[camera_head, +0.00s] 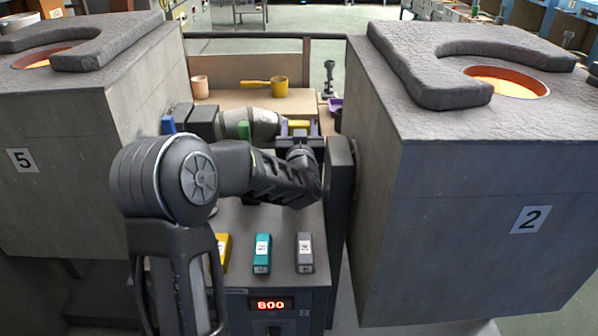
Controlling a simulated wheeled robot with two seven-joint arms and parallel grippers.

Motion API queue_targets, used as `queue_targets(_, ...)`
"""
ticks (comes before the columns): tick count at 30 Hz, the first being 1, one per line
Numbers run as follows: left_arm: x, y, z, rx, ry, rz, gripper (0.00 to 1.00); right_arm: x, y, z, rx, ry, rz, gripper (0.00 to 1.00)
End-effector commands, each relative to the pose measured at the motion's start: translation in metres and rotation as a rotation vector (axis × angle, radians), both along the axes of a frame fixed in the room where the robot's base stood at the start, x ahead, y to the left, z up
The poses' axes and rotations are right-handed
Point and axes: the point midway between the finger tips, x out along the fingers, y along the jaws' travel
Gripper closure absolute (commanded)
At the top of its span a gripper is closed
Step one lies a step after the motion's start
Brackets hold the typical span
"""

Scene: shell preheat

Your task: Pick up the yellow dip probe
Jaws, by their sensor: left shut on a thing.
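The yellow dip probe (298,124) shows as a small yellow top, just left of furnace 2. My left gripper (299,130) is at it and is shut on it. My arm comes in from the left and covers most of what lies below the yellow top. The probe's lower part is hidden, so I cannot tell whether it touches anything beneath. My right gripper is not in view.
Furnace 5 (60,120) stands left and furnace 2 (460,190) right, leaving a narrow gap. A console (285,225) in front bears yellow (224,245), teal (262,252) and grey (305,252) labelled blocks. A yellow ladle (278,86) and a cup (200,86) stand behind.

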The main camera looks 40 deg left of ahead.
Motion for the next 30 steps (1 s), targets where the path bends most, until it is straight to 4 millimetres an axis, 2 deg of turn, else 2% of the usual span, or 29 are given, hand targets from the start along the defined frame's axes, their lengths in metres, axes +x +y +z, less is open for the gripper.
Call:
queue_targets(7, 0.000, 0.000, 0.002, 0.001, -0.002, 0.000, 0.90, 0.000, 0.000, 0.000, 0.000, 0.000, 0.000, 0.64)
queue_targets(11, 0.000, 0.000, 0.010, 0.001, -0.004, 0.001, 0.90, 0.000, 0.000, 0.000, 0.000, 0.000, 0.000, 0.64)
queue_targets(24, 0.000, 0.000, 0.088, 0.001, -0.006, 0.000, 0.90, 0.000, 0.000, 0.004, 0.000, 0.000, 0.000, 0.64)
queue_targets(30, 0.000, 0.000, 0.101, 0.001, -0.002, 0.000, 0.90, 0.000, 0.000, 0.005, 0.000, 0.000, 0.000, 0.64)
